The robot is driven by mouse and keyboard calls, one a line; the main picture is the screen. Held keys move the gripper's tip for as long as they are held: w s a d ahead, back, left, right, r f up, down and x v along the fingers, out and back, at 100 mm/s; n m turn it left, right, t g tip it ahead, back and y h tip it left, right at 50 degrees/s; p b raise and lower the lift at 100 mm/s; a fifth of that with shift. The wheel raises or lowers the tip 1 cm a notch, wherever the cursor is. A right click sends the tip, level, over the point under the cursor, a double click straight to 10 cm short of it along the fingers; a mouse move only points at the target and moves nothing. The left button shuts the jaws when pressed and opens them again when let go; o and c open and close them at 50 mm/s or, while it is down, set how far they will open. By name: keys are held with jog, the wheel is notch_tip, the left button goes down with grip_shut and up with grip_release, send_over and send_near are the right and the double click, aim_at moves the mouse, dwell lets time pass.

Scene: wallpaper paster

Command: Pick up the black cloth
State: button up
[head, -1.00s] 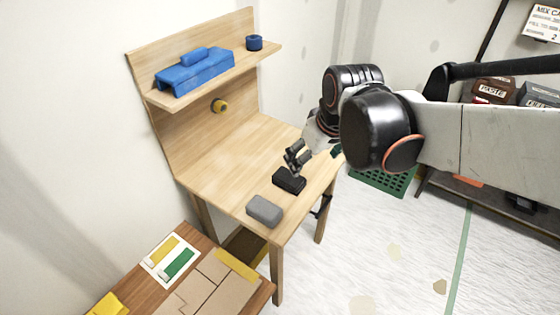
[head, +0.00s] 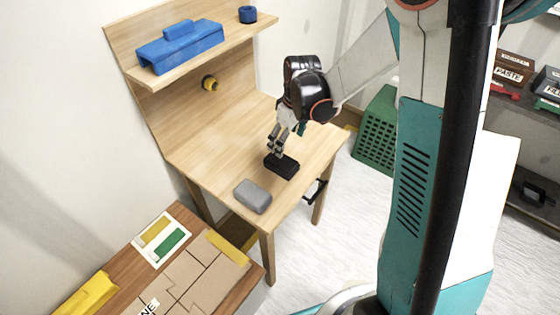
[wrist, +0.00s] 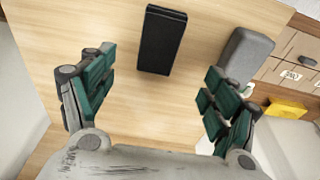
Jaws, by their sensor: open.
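The black cloth (head: 282,166) is a dark folded block lying flat on the wooden workbench (head: 225,133). It also shows in the wrist view (wrist: 161,40), near the top middle. My gripper (head: 277,143) is above the bench, close to the cloth in the head view. In the wrist view my open gripper (wrist: 158,85) has its green-padded fingers spread wide, with bare bench between them. The cloth lies beyond the fingertips and does not appear to be touched.
A grey block (head: 253,196) lies beside the cloth, near the bench's front edge. A shelf above holds a blue box-like object (head: 180,45) and a small blue cup (head: 248,14). A lower wooden table (head: 190,270) stands in front. A green perforated crate (head: 377,135) is to the right.

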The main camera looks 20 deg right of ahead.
aim_at(281, 160)
jog(key=f+b, duration=0.1)
jog(key=f, duration=0.3)
jog(key=w+f+b, duration=0.1)
jog(key=f+b, duration=0.1)
jog(key=f, duration=0.2)
jog(key=a+f+b, duration=0.1)
jog(key=f+b, duration=0.1)
jog(key=f, duration=0.2)
jog(key=shift+w+a+f, duration=0.1)
jog(key=shift+w+f, duration=0.1)
jog(key=shift+w, duration=0.2)
jog(key=shift+r, duration=0.1)
jog(key=c, duration=1.1)
